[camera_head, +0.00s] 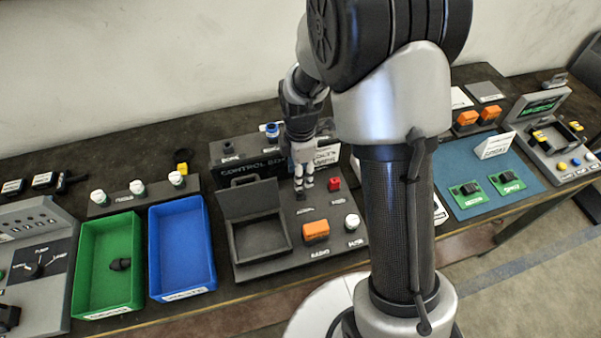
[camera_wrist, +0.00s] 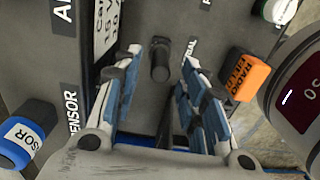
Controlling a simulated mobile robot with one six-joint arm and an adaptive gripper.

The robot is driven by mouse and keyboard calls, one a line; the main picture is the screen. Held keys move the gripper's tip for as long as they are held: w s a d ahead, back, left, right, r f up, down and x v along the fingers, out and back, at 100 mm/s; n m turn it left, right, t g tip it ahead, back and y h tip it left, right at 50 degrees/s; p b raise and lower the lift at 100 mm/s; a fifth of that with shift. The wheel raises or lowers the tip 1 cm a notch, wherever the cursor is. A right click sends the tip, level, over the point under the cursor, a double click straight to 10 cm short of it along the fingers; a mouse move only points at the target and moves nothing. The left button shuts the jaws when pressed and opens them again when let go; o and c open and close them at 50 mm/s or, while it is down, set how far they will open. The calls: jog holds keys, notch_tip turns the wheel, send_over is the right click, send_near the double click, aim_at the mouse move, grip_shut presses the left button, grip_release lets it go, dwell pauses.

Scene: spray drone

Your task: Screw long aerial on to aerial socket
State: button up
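My gripper (camera_head: 303,185) points down over the control box (camera_head: 282,255). In the wrist view its two blue-padded fingers (camera_wrist: 162,60) stand apart. A short black upright peg (camera_wrist: 160,62) shows between the fingertips, with a gap on each side. I cannot tell whether it is the aerial socket or part of an aerial. A dark narrow strip (camera_wrist: 165,118) runs toward the palm below it; I cannot tell if it is a rod or a shadow. No long aerial can be made out clearly in either view.
A blue-capped sensor (camera_wrist: 22,135) stands left of the fingers, and an orange radio block (camera_wrist: 245,76) right. The head view shows a red block (camera_head: 334,184), a white knob (camera_head: 352,222), a green bin (camera_head: 108,222) and a blue bin (camera_head: 181,293). My arm hides the table's middle.

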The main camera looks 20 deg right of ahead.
notch_tip(320, 180, up, 11)
dwell(0.3)
dwell(0.4)
jog(key=shift+o, duration=0.8)
notch_tip(320, 180, down, 3)
jog(key=p, duration=0.4)
notch_tip(320, 180, down, 9)
jog(key=b, duration=0.6)
jog(key=shift+b, duration=0.3)
jog(key=shift+c, duration=0.4)
